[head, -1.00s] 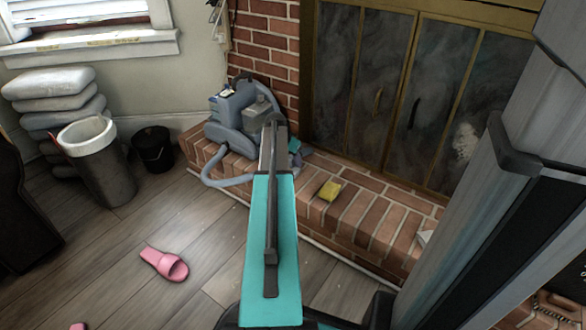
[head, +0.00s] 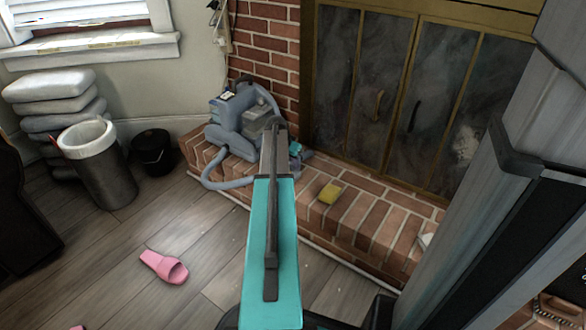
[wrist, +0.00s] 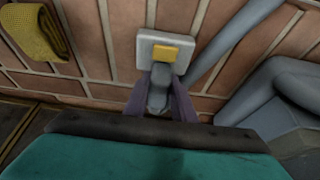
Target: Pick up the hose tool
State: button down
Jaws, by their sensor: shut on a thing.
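The hose tool (wrist: 145,58) shows in the wrist view as a pale grey head with a yellow patch, over the brick hearth. Its grey neck runs down between the two fingers of my gripper (wrist: 160,102). My gripper is shut on this neck, with one purplish finger on each side. In the head view my own arm covers most of the gripper and tool. The blue-grey vacuum machine (head: 228,121) stands on the hearth left of my arm, with its hose (head: 222,184) looping over the front edge. The hose also shows in the wrist view (wrist: 232,42).
A yellow cloth or sponge (head: 330,193) lies on the brick hearth (head: 375,213) right of my arm. Glass fireplace doors (head: 380,100) rise behind. A white-rimmed bin (head: 105,180), a black bucket (head: 152,152) and a pink slipper (head: 164,267) are on the floor at left.

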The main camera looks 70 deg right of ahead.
jog(key=shift+r, duration=0.2)
jog(key=shift+r+p, duration=0.95)
jog(key=shift+r, duration=0.35)
jog(key=shift+r+p, duration=0.35)
jog(key=shift+r, duration=0.2)
jog(key=w+a+p, duration=0.1)
jog(key=a+p, duration=0.3)
jog(key=a, duration=1.2)
jog(key=shift+r+p, duration=0.3)
jog(key=shift+r, duration=0.15)
jog(key=shift+w, duration=0.1)
